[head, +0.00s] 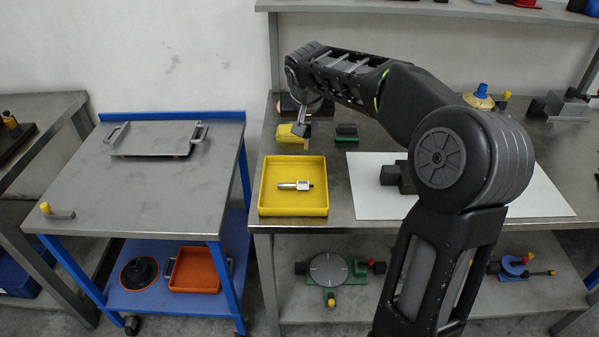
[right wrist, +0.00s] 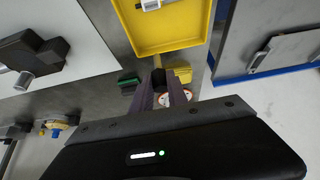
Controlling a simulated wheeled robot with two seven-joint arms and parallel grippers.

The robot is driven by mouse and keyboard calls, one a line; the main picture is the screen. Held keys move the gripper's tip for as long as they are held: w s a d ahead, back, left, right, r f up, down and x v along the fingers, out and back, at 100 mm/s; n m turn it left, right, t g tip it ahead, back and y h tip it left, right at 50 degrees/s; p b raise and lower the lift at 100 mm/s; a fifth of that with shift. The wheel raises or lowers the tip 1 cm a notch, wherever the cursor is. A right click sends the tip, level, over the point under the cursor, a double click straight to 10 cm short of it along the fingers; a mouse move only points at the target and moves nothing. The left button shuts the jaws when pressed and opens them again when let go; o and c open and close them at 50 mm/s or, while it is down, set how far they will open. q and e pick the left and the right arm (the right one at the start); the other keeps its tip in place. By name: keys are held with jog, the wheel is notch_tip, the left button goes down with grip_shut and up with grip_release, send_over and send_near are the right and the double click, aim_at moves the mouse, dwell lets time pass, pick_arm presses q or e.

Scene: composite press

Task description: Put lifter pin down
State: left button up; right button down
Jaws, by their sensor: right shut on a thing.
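My right gripper (head: 302,130) hangs above the table behind the yellow tray. In the right wrist view its fingers (right wrist: 168,88) are close together, shut on a small part that I take for the lifter pin. Most of that pin is hidden; a thin tan end (head: 306,145) shows below the fingers in the head view. A yellow tray (head: 263,200) stands at the table's front left corner, and its rim shows in the right wrist view (right wrist: 130,40). A silver pin-shaped part (head: 294,185) with a small block lies in it. My left gripper is out of view.
A yellow block (head: 286,133) and a green block (head: 346,131) stand close to the right gripper. A white sheet (head: 370,205) with a dark block (head: 390,174) lies to the right. A blue-framed cart (head: 180,185) with a grey plate (head: 150,140) stands left.

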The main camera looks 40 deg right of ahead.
aim_at(306, 146)
notch_tip(306, 146, down, 5)
dwell(0.3)
jog(key=shift+f, duration=1.85)
jog(key=shift+f, duration=0.1)
jog(key=shift+f, duration=0.15)
jog(key=c, duration=1.3)
grip_release()
jog(key=shift+r+p, duration=0.35)
jog(key=shift+r, duration=0.05)
jog(key=b+v, duration=0.1)
jog(key=v, duration=1)
jog(key=shift+s+a+r, duration=0.2)
jog(key=shift+r, duration=0.1)
